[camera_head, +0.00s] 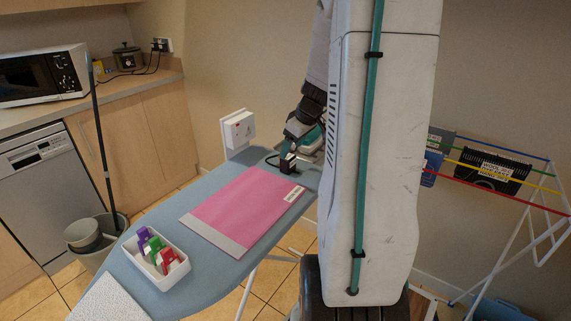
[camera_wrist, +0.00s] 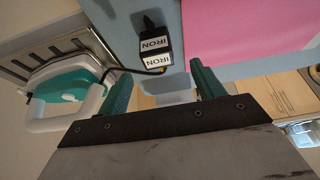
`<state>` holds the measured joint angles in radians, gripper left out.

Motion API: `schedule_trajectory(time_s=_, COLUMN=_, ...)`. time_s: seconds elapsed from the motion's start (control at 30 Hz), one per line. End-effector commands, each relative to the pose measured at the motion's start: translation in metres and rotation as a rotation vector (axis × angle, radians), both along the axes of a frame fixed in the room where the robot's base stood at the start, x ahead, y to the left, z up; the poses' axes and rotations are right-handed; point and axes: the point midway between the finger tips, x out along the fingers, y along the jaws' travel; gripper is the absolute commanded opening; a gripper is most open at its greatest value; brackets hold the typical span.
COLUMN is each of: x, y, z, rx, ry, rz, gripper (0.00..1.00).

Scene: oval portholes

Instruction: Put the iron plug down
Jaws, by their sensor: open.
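The iron plug (camera_wrist: 154,45) is black with white IRON labels. It rests on the blue ironing board (camera_wrist: 112,28), and a thin cable runs from it toward the iron (camera_wrist: 68,85). In the head view, the plug (camera_head: 287,163) sits at the board's far end, beside the pink cloth. My gripper (camera_wrist: 160,70) is open and empty, its two teal fingers apart. The plug lies just beyond the fingertips, in line with the gap between them. In the head view, my gripper (camera_head: 286,149) is right above the plug and partly hides it.
The pink cloth (camera_head: 245,205) lies flat on the board. A white tray (camera_head: 160,275) with coloured pieces stands nearer. A white socket box (camera_head: 238,130) is on the wall behind. The teal and white iron (camera_head: 311,141) is close to my gripper. A drying rack (camera_head: 500,180) stands right.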

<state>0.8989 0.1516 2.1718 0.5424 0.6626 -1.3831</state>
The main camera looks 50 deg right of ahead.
Motion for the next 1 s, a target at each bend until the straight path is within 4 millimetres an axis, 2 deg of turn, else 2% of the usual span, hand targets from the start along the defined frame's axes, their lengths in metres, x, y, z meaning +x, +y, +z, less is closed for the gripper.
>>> schedule_trajectory(time_s=0.4, x=0.018, y=-0.002, z=-0.052, rx=0.001, ry=0.002, rz=0.002, gripper=0.67)
schedule_trajectory(time_s=0.7, x=0.020, y=-0.002, z=-0.057, rx=0.001, ry=0.001, rz=0.000, gripper=0.67)
schedule_trajectory(time_s=0.73, x=0.020, y=-0.002, z=-0.057, rx=0.001, ry=0.001, rz=0.000, gripper=0.62)
schedule_trajectory(time_s=0.8, x=0.020, y=-0.002, z=-0.057, rx=0.001, ry=0.001, rz=0.000, gripper=0.42)
schedule_trajectory(time_s=0.9, x=0.020, y=-0.002, z=-0.057, rx=0.001, ry=0.001, rz=0.000, gripper=0.18)
schedule_trajectory(time_s=0.97, x=0.020, y=-0.002, z=-0.057, rx=0.001, ry=0.001, rz=0.000, gripper=0.18)
schedule_trajectory(time_s=1.0, x=0.020, y=-0.002, z=-0.057, rx=0.001, ry=0.001, rz=0.000, gripper=0.14)
